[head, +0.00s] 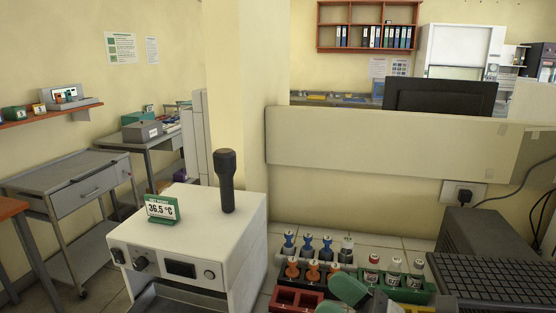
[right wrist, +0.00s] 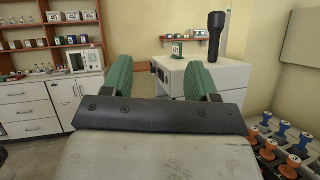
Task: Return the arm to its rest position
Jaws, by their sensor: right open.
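My right gripper (head: 340,297) is low in the head view, just in front of the tube racks. Its two green fingers show in the right wrist view (right wrist: 159,76), spread wide with nothing between them. The white incubator (head: 202,239) stands to its left in the head view, with a knob and a small dark display on its front. It also shows beyond the fingers in the wrist view (right wrist: 178,75). A green-framed sign (head: 162,209) reading 36.5 °C and an upright dark handheld device (head: 227,181) stand on its top. My left gripper is out of view.
A dark rack of blue- and orange-topped items (head: 308,257), a red rack (head: 297,299) and a green rack with capped vials (head: 413,283) crowd around the right gripper. A cream partition (head: 385,145) stands behind.

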